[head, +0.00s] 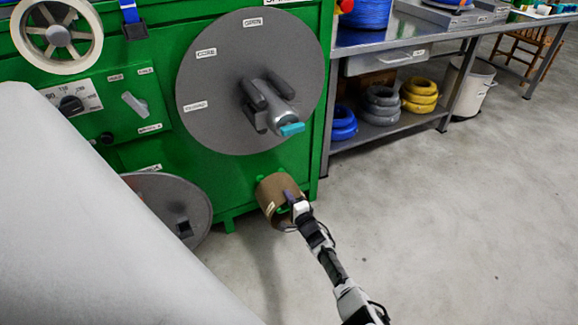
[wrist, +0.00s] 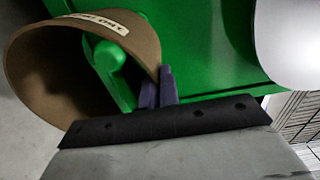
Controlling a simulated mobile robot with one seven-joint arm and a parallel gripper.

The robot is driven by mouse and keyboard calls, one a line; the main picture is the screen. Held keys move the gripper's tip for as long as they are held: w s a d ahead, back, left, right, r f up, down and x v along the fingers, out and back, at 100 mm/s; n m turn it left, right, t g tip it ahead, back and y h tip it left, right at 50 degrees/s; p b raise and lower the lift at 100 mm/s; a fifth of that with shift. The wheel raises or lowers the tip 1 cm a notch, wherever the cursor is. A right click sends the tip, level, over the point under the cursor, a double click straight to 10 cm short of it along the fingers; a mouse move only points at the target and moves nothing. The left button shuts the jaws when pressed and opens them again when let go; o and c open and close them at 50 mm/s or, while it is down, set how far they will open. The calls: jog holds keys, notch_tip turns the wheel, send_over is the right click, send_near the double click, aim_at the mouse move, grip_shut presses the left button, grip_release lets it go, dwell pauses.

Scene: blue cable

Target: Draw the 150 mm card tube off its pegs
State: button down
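The brown card tube (head: 267,192) hangs low on the front of the green machine, its open end facing out. In the wrist view the card tube (wrist: 30,52) is large, with a pale printed label on its upper wall. A green peg (wrist: 110,58) shows inside its mouth. My gripper (head: 289,197) is at the tube's right side. In the wrist view its two purple fingers (wrist: 158,85) are close together at the right rim, one inside the wall and one outside, apparently pinching it. The exact contact is partly hidden.
A large grey disc (head: 215,100) with a hub and teal handle is above the tube. A smaller grey disc (head: 170,195) is to its left. A metal bench (head: 400,40) with cable coils beneath stands at right. The floor (head: 460,230) to the right is clear.

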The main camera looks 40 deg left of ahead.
jog(key=shift+r+p, duration=0.4)
jog(key=shift+r, duration=0.05)
dwell(0.7)
jog(key=shift+p+v, duration=0.95)
jog(key=shift+v, duration=0.05)
dwell(1.4)
